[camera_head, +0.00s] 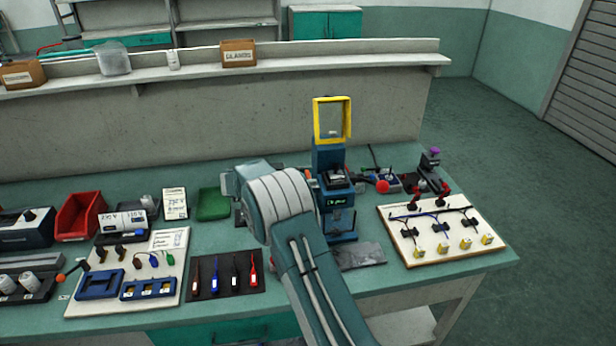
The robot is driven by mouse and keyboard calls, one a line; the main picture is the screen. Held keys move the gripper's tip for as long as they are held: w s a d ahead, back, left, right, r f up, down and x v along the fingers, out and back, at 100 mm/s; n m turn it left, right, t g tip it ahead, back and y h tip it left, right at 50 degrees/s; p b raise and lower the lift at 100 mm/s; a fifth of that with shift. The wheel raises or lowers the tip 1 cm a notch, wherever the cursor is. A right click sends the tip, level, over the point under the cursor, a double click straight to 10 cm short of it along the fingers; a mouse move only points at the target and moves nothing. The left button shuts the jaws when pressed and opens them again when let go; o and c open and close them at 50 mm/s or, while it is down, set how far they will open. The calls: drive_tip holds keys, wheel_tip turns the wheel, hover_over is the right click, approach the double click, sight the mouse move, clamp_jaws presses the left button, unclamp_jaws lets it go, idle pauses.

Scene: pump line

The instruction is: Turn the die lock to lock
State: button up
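A teal bench press (341,222) with a raised yellow guard frame (347,120) stands near the middle of the bench. A red ball knob (382,186) shows just right of the press. I cannot make out which part is the die lock; it is too small or hidden. My arm rises from the bottom of the view, and its thick grey and teal links cover the left side of the press. My gripper is hidden behind these links, so I cannot see its fingers or whether it touches the press.
Right of the press is a cream board (447,252) with wired yellow pieces, and a purple-knobbed device (431,165) stands behind it. To the left are a dark screwdriver mat (206,291), a green tray (214,204) and a red bin (80,215). A shelf wall runs behind.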

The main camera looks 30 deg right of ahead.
drive_tip(key=shift+o, duration=0.2)
drive_tip(key=shift+w+a, duration=0.1)
drive_tip(key=shift+a, duration=0.05)
drive_tip(key=v, duration=1.2)
